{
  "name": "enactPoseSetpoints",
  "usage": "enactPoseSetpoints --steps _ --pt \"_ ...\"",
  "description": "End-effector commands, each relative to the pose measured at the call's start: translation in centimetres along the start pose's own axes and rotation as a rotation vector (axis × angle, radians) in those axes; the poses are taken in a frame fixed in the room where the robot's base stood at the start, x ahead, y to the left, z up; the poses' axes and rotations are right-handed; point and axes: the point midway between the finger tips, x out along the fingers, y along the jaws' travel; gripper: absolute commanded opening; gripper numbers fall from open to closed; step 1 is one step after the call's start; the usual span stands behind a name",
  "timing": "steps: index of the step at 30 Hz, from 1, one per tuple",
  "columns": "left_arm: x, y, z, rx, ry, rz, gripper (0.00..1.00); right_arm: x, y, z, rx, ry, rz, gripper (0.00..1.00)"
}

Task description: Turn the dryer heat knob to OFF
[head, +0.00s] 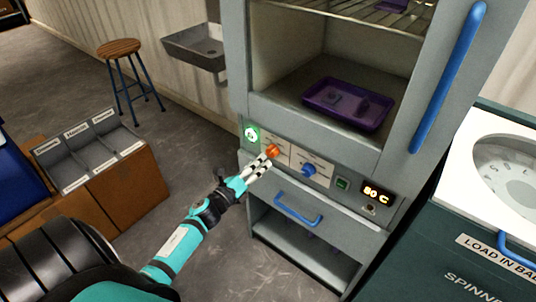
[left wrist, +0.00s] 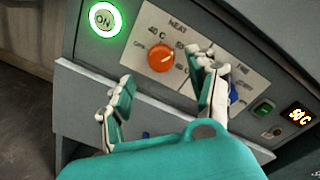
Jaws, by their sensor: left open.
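The orange heat knob (head: 272,150) is on the white panel of the grey dryer (head: 370,160). In the left wrist view, the heat knob (left wrist: 161,55) sits below the word HEAT, near a 40 C mark. Its exact pointing direction is hard to read. My left gripper (head: 266,164) is in front of the panel at the knob. In the left wrist view, its fingers (left wrist: 161,88) are open and spread, with the knob ahead of the gap between them. I cannot tell whether they touch it. My right gripper is not in view.
A blue knob (head: 309,170) is right of the heat knob, partly behind a finger in the wrist view. A green-lit ON indicator (left wrist: 105,19) is to the left. A display (head: 376,194) glows at right. A blue drawer handle (head: 298,208) juts out below. A purple tray (head: 348,106) sits inside the dryer.

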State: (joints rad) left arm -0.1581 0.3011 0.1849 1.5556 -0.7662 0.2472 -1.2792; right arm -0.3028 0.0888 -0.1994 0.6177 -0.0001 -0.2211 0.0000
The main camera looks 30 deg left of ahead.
Motion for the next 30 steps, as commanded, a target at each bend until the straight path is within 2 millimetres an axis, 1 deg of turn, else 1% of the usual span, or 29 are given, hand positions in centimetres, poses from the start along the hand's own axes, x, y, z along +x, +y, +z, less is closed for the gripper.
enactPoseSetpoints --steps 1,3,6,9,15,22,23,30 --pt "1.2 0.0 0.1 0.002 -0.001 -0.002 0.59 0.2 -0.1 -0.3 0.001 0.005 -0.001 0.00" --pt "2.6 0.1 0.0 0.001 -0.001 -0.002 0.59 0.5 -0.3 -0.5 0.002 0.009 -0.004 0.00" --pt "4.2 0.1 0.0 0.001 -0.001 -0.001 0.59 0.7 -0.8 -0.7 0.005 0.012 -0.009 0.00" --pt "5.4 0.1 -0.1 0.000 0.000 -0.001 0.59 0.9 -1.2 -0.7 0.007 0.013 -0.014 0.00" --pt "6.4 0.0 0.0 0.000 0.000 0.000 0.59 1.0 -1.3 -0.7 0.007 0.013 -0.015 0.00" --pt "6.4 0.0 0.0 0.000 0.000 0.000 0.59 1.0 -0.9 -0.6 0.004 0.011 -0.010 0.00" --pt "6.4 0.0 0.0 0.000 0.000 0.000 0.56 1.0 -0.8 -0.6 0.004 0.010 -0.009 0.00" --pt "6.4 0.0 0.0 0.000 0.000 0.000 0.25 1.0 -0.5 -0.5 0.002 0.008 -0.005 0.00"
